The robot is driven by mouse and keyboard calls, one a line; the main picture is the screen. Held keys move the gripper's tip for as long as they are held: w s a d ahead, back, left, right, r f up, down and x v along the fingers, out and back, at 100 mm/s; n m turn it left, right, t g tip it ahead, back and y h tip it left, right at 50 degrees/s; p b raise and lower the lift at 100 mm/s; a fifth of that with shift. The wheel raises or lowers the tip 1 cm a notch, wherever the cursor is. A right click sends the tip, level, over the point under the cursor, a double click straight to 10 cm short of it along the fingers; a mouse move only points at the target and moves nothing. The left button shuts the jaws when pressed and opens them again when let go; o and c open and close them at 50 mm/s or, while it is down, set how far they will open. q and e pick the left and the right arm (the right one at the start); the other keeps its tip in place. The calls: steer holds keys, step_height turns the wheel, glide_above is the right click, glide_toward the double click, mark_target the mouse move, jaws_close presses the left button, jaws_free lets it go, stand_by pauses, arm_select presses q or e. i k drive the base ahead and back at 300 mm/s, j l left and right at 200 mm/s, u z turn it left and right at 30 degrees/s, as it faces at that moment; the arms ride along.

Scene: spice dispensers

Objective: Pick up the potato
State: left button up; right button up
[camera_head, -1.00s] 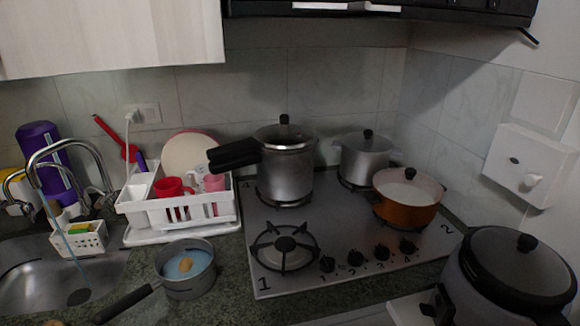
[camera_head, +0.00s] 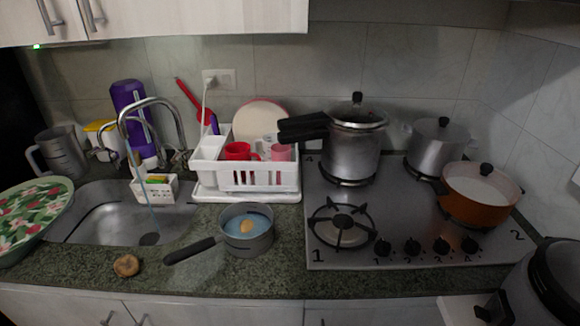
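A small round brown lump that looks like a potato (camera_head: 127,265) lies on the green stone counter, in front of the sink and left of a saucepan's handle. The grey saucepan (camera_head: 248,242) stands on the counter with bluish water in it. Neither of my grippers is in view.
The sink (camera_head: 110,222) with its tap lies behind the brown lump. A patterned oval tray (camera_head: 30,215) is at the left. The dish rack (camera_head: 258,176) and stove (camera_head: 400,215) are to the right. The counter's front strip is mostly clear.

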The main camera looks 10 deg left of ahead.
mark_target(128, 266)
steer(key=j+u, duration=0.1)
steer(key=u, duration=0.4)
steer(key=k+j+u, duration=0.1)
steer(key=u, duration=0.35)
steer(key=j+u, duration=0.1)
steer(key=u, duration=0.4)
